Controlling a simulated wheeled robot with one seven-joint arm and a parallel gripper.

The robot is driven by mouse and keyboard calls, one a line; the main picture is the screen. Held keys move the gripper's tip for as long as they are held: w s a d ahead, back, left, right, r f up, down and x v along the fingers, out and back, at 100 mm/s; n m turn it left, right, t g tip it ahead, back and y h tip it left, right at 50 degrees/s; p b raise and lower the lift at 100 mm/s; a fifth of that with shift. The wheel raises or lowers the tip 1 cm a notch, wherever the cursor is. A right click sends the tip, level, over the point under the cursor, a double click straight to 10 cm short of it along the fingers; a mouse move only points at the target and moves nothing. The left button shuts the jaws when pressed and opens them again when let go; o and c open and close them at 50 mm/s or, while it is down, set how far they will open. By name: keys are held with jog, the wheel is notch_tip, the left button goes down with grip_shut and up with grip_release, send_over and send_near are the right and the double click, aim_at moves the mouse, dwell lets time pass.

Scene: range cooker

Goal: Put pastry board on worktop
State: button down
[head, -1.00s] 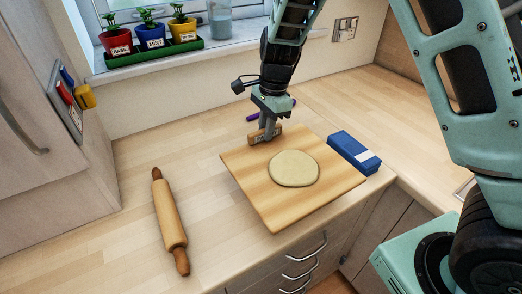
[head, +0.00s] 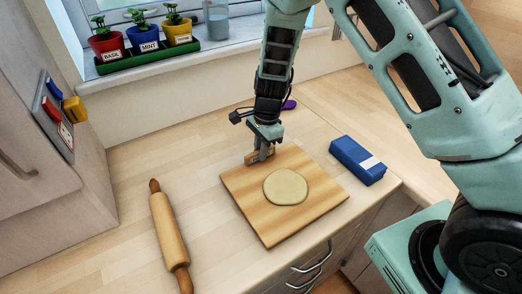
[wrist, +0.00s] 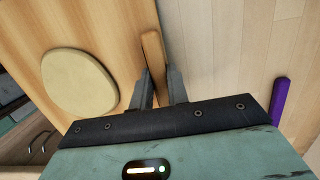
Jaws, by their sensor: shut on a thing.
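The pastry board (head: 310,205) is a square of striped wood with a flat round of pale dough (head: 286,187) on it. It is over the worktop (head: 125,195), roughly level; I cannot tell whether it rests flat or is slightly raised. My gripper (head: 259,155) is at the board's back-left edge, shut on its brown wooden grip (head: 250,160). In the wrist view my two fingers (wrist: 157,88) close on both sides of this grip (wrist: 153,50), with the board (wrist: 110,25) and dough (wrist: 78,82) to the left.
A rolling pin (head: 169,235) lies to the left. A blue box (head: 356,159) lies right of the board, with a gap between. A purple item (wrist: 280,100) lies behind the gripper. Potted herbs (head: 148,38) stand on the sill. The worktop's front edge is close to the board.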

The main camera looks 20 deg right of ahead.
jog(key=shift+f, duration=0.45)
jog(key=shift+f, duration=0.2)
jog(key=c, duration=1.4)
grip_release()
jog(key=shift+o, duration=0.2)
